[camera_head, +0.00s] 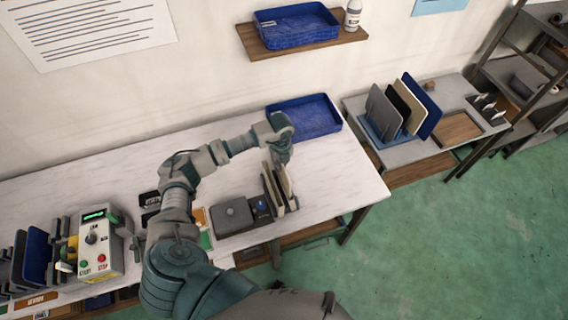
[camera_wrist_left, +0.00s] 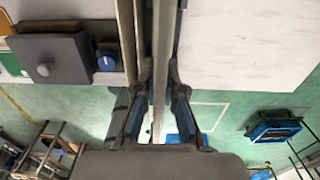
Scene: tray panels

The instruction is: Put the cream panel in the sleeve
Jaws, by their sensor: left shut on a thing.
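My left gripper (camera_head: 284,157) is over the front right part of the white table. It is shut on a thin upright cream panel (camera_head: 284,180), gripping its upper edge. In the left wrist view the fingers (camera_wrist_left: 158,98) sit on either side of the panel (camera_wrist_left: 161,60), which is seen edge-on. Another light, thin upright piece (camera_wrist_left: 127,45) stands beside it on the left, and a dark strip runs along its right. These may be the sleeve's walls, but I cannot tell for sure. The panel's lower edge is hidden. My right gripper is out of view.
A grey box with a knob (camera_head: 232,214) stands close left of the panel. A blue tray (camera_head: 318,117) lies behind. A control box (camera_head: 98,245) and a rack of dark panels are at left. Another table at right holds a panel rack (camera_head: 372,133). The table's right end is clear.

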